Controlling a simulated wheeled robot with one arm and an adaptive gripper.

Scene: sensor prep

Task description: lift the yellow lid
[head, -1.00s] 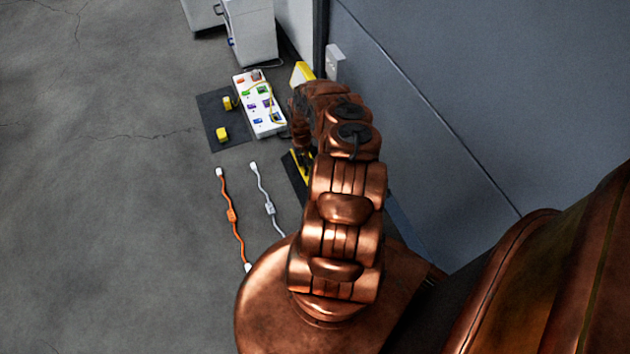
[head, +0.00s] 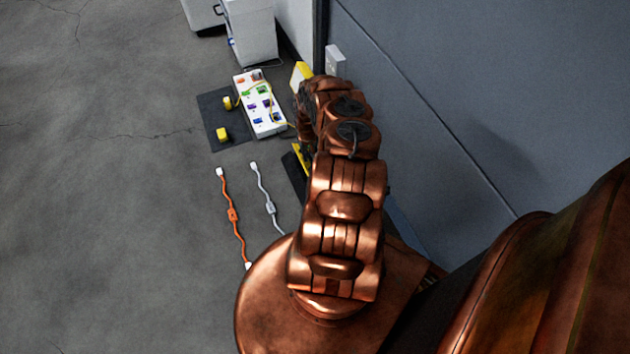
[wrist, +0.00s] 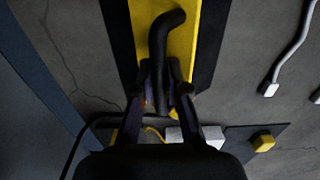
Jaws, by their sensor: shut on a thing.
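The yellow lid (wrist: 184,48) is a long flat strip with a black bent handle (wrist: 168,24), in the upper middle of the wrist view. My gripper (wrist: 160,82) is shut on the handle, one finger on each side. In the head view a short piece of the yellow lid (head: 302,158) shows left of my arm, which hides the rest. A dark strip (wrist: 210,42) lies under or beside the lid. I cannot tell whether there is a gap between them.
A white power strip (head: 251,88) with a yellow cable stands beside a dark mat (head: 213,108) with two yellow blocks. An orange cable (head: 231,213) and a white cable (head: 264,191) lie on the floor. A grey wall (head: 450,100) is close on the right. The left floor is clear.

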